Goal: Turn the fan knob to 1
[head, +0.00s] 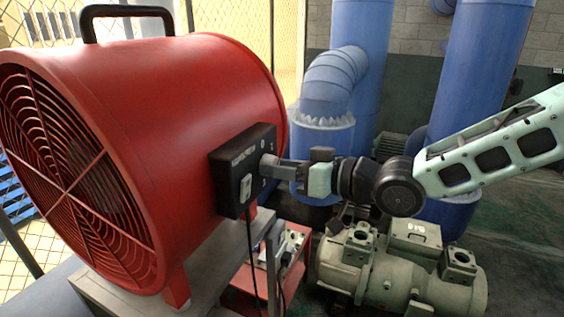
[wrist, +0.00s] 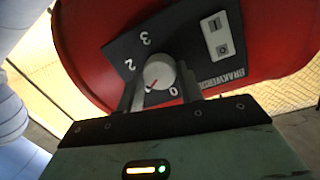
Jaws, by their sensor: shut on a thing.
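The red drum fan (head: 190,110) stands at the left in the head view, with a black control box (head: 229,185) on its side. The round grey fan knob (wrist: 159,71) is on this box, which also shows in the wrist view (wrist: 190,45). My gripper (wrist: 160,86) is shut on the knob, one finger on each side. It reaches the box from the right in the head view (head: 279,166). No 1 is readable there; a finger covers part of that area.
A rocker switch (wrist: 217,36) sits on the box beside the knob. A black cable (head: 249,245) hangs below the box. A grey-green compressor (head: 395,275) and blue pipes (head: 365,60) stand to the right, under and behind my arm.

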